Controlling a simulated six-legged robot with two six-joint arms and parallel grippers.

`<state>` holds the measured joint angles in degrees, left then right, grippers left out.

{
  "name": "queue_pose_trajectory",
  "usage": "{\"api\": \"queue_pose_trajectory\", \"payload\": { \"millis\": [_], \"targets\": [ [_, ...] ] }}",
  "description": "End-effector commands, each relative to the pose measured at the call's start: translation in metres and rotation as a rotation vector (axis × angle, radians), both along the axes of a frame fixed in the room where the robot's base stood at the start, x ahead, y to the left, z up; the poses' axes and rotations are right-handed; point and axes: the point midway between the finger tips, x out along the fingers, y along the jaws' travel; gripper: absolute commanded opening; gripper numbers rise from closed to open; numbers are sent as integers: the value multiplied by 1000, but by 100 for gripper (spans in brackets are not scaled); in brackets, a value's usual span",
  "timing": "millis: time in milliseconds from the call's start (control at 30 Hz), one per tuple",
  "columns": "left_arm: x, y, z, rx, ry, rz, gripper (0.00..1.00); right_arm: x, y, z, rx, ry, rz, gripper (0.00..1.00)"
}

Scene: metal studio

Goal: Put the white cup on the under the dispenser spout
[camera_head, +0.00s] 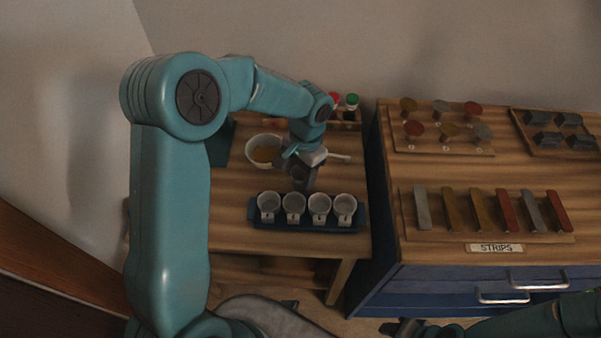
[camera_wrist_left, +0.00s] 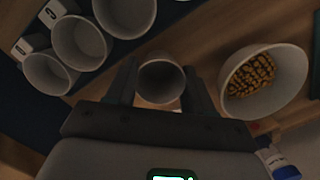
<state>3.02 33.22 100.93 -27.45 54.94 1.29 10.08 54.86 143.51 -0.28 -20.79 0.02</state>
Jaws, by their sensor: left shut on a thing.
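My left gripper (camera_head: 302,178) points down over the wooden table, behind the row of cups. In the left wrist view, the left gripper (camera_wrist_left: 162,85) is shut on a white cup (camera_wrist_left: 161,78), with one finger on each side and the cup's round mouth showing. In the head view, that cup is mostly hidden by the gripper. Several similar white cups (camera_head: 319,204) stand in a blue tray (camera_head: 308,226) in front of it. I cannot make out a dispenser spout. My right gripper (camera_head: 403,328) is dark at the bottom edge, its jaws unclear.
A white bowl (camera_head: 251,154) of yellow-brown pieces stands beside the gripper. A pale handle (camera_head: 338,157) lies to its right. Bottles with red and green caps (camera_head: 351,101) stand at the back. A blue cabinet (camera_head: 440,290) on the right bears boards with coloured strips (camera_head: 505,211) and discs.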

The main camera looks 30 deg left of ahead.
Motion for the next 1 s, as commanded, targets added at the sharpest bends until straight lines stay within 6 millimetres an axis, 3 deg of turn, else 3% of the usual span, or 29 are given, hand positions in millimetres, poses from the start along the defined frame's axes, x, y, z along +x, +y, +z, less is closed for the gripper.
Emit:
{"api": "queue_pose_trajectory", "payload": {
  "millis": [433, 467, 500, 533, 833, 1000],
  "targets": [
    [0, 0, -11, 0, -1, 1, 24, 0, 0, -4, 0, 0, 0, 43],
    [0, 0, -10, 0, -1, 1, 59, 0, 0, -4, 0, 0, 0, 43],
    [0, 0, -9, 0, -1, 1, 72, 0, 0, -3, 0, 0, 0, 43],
    [0, 0, -9, 0, -1, 1, 78, 0, 0, -3, 0, 0, 0, 43],
    [0, 0, -7, 0, -1, 1, 78, 0, 0, -1, 0, 0, 0, 43],
    [3, 0, 14, 1, -4, 1, 78, 0, 0, 1, 0, 0, 0, 43]
  ]
}}
